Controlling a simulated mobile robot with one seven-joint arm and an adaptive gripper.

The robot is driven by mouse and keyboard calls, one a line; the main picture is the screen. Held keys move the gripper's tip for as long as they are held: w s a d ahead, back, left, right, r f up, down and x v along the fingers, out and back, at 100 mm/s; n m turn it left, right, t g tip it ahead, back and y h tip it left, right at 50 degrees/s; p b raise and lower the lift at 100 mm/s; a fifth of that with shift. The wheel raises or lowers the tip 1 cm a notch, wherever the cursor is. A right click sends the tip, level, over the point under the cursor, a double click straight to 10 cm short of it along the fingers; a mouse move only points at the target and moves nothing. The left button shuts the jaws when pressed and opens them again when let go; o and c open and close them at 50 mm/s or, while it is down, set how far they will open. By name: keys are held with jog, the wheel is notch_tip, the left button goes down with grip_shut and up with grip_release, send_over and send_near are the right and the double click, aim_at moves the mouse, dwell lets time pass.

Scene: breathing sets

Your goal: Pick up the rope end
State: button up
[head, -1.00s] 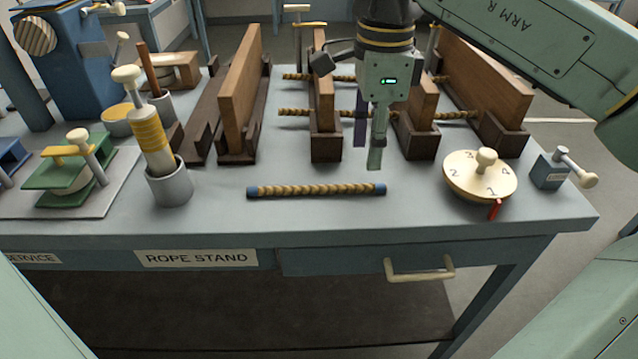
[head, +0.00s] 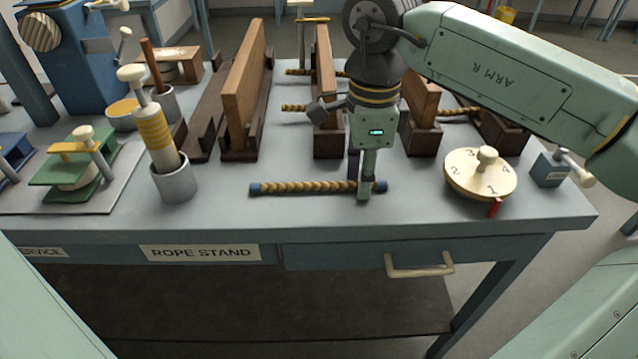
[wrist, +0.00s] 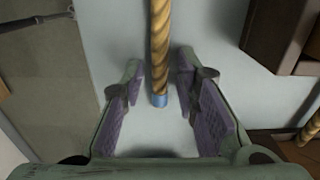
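A short tan twisted rope (head: 305,187) with blue ends lies flat across the front of the grey table. My gripper (head: 360,190) is lowered at the rope's right end, pointing down. In the wrist view the rope (wrist: 160,40) runs down between my two purple-padded fingers (wrist: 160,97). Its blue end (wrist: 160,101) lies between the pads, with a gap on each side. The fingers are open and do not visibly touch the rope. In the head view the near finger hides part of the rope near its right end.
Wooden boards in dark stands (head: 327,145) rise behind the rope, with more ropes through them. A round numbered dial (head: 463,183) stands to the right. A grey cup (head: 175,183) holding a yellow-banded tool is at left. The table in front of the rope is clear.

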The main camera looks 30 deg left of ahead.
grip_shut()
jog(key=shift+r, duration=0.15)
dwell(0.4)
